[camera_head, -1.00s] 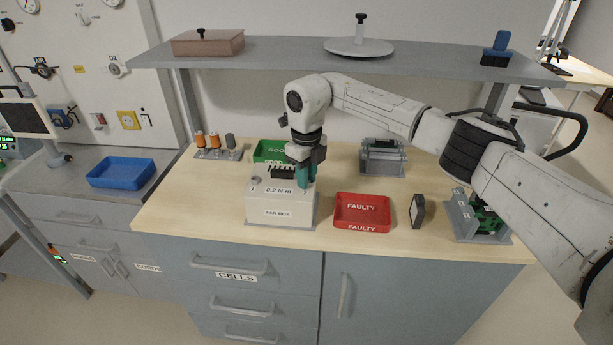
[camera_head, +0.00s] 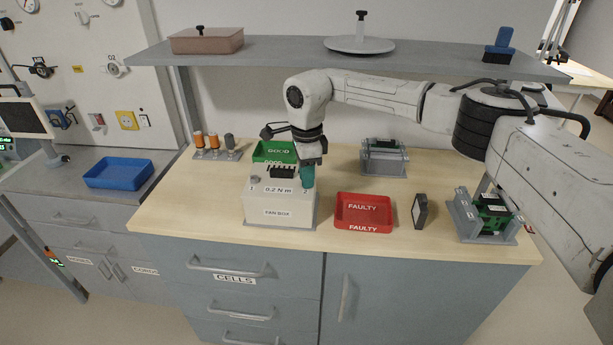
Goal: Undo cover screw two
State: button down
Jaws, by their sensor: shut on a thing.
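The cream fan box (camera_head: 281,203) stands on the wooden bench, labelled "0.2 N m" and "FAN BOX". A small screw (camera_head: 254,178) shows on its top left, by the mark 1. My gripper (camera_head: 308,161) is above the box's right rear part. It is shut on a teal screwdriver-like tool (camera_head: 307,177), which stands about upright over the top right corner, by the mark 2. Cover screw two is hidden under the tool; I cannot tell whether the tip touches it. A black ribbed part (camera_head: 283,171) lies at the box's rear top.
A green GOOD tray (camera_head: 262,157) sits close behind the box. A red FAULTY tray (camera_head: 363,226) and a dark upright block (camera_head: 419,211) stand to the right. A shelf (camera_head: 290,58) hangs above.

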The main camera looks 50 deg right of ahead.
jog(key=n+b, duration=0.1)
jog(key=n, duration=1)
jog(key=shift+n, duration=1.8)
jog(key=shift+b, duration=0.3)
jog(key=c, duration=1)
grip_release()
notch_tip(320, 180, up, 11)
jog(key=b, duration=0.1)
